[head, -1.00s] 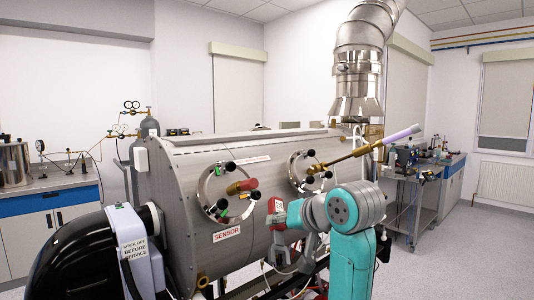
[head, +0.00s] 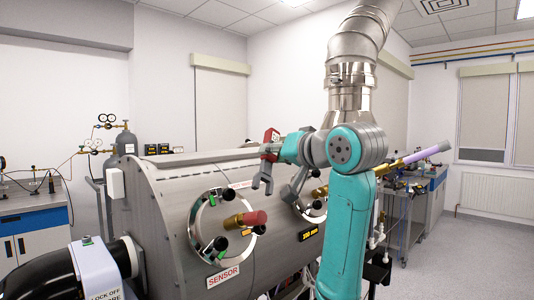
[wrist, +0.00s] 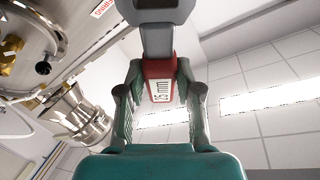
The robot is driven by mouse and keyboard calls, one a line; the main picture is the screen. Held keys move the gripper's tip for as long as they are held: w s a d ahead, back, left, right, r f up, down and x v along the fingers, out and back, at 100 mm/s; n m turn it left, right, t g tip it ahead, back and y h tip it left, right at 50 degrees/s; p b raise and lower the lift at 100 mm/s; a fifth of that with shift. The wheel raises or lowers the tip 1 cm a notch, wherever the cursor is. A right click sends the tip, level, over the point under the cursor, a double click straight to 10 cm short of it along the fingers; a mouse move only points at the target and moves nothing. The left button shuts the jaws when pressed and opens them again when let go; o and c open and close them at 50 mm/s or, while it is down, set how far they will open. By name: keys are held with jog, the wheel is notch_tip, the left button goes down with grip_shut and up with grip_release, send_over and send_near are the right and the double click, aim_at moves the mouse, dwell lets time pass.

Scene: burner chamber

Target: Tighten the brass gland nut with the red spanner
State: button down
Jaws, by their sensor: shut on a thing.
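My gripper (head: 280,147) is shut on the red spanner (head: 270,137) in front of the vessel's upper side. The spanner's grey shaft and open jaw (head: 263,183) hang down in the head view. In the wrist view my gripper (wrist: 158,90) has its fingers either side of the spanner's red, size-marked grip (wrist: 159,82); its grey part runs up to a dark end. A brass fitting (head: 231,221) with a red end sits in the left round port, probably the gland nut. The spanner's jaw is above and right of it in the picture, apart from it.
Black-knobbed studs surround the port flange (head: 200,215). A second port (head: 305,205) to the right carries a brass tube with a lilac rod (head: 430,153), partly behind my arm. A steel duct (head: 350,80) rises behind. A black curved housing (head: 60,270) stands front left.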

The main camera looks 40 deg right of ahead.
aim_at(269, 188)
jog(key=shift+s+a+f, duration=0.1)
jog(key=shift+a+f, duration=0.05)
dwell(0.3)
jog(key=shift+w+a+f, duration=0.25)
jog(key=shift+w+f, duration=0.6)
jog(key=shift+w, duration=0.1)
jog(key=shift+w+a+f, duration=0.2)
jog(key=shift+w+f, duration=0.6)
jog(key=shift+w, duration=0.15)
jog(key=shift+s+a+f, duration=0.45)
jog(key=shift+a+f, duration=0.2)
jog(key=shift+f, duration=0.15)
jog(key=shift+s+a+f, duration=0.45)
jog(key=shift+a+f, duration=0.15)
jog(key=shift+f, duration=0.2)
dwell(1.2)
dwell(0.5)
jog(key=shift+s+d+f+m+h, duration=0.15)
jog(key=shift+d+f+m, duration=0.15)
jog(key=shift+m, duration=0.4)
jog(key=shift+s+d+f+m+h, duration=0.15)
jog(key=shift+d+m, duration=0.2)
jog(key=shift+m, duration=0.35)
jog(key=shift+g, duration=0.3)
